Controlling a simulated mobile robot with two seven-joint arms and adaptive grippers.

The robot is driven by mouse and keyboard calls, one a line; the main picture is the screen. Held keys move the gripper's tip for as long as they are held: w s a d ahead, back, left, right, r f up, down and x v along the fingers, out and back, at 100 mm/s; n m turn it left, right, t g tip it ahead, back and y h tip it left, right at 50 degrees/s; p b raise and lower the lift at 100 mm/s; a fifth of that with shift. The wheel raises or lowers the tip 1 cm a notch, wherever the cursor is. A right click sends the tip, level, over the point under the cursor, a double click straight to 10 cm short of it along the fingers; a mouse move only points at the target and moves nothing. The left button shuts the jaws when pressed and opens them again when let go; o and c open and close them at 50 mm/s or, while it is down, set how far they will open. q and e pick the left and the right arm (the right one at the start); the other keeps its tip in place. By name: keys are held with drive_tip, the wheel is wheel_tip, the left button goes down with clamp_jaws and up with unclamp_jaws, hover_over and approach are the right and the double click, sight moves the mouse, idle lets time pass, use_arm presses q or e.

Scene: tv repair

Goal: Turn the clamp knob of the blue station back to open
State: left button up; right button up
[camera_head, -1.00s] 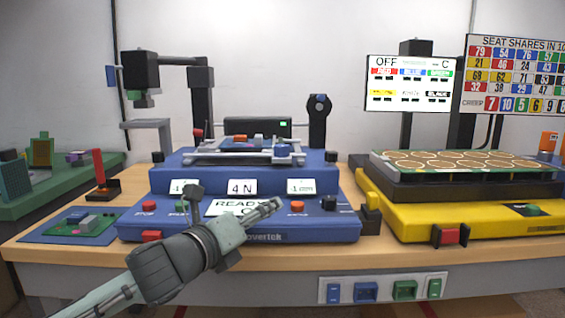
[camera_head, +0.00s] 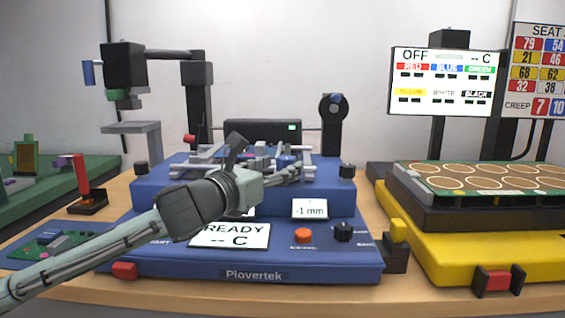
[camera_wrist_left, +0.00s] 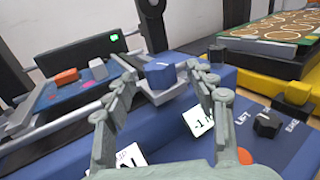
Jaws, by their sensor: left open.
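The blue station (camera_head: 240,262) stands on the wooden bench. Its blue clamp knob (camera_wrist_left: 160,73) sits on a grey bracket at the end of the clamp rail; it also shows in the head view (camera_head: 285,160), partly behind my gripper. My left gripper (camera_head: 292,172) reaches in from the left over the station's front. In the wrist view its fingers are open, one on each side of the knob, with the knob just beyond the fingertips. I cannot tell whether either finger touches it. My right gripper is not in view.
The station's front panel has a READY display (camera_head: 232,236), an orange button (camera_head: 303,235) and a black knob (camera_head: 343,231). A yellow station (camera_head: 440,246) stands to the right. A small green board (camera_head: 62,240) lies at the left. A black post (camera_head: 334,120) rises behind the knob.

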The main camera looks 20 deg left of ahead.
use_arm(q)
drive_tip(key=shift+w+d, duration=0.1)
drive_tip(key=shift+w, duration=0.75)
drive_tip(key=c, duration=1.1)
drive_tip(key=shift+d, duration=0.1)
drive_tip(key=shift+c, duration=0.4)
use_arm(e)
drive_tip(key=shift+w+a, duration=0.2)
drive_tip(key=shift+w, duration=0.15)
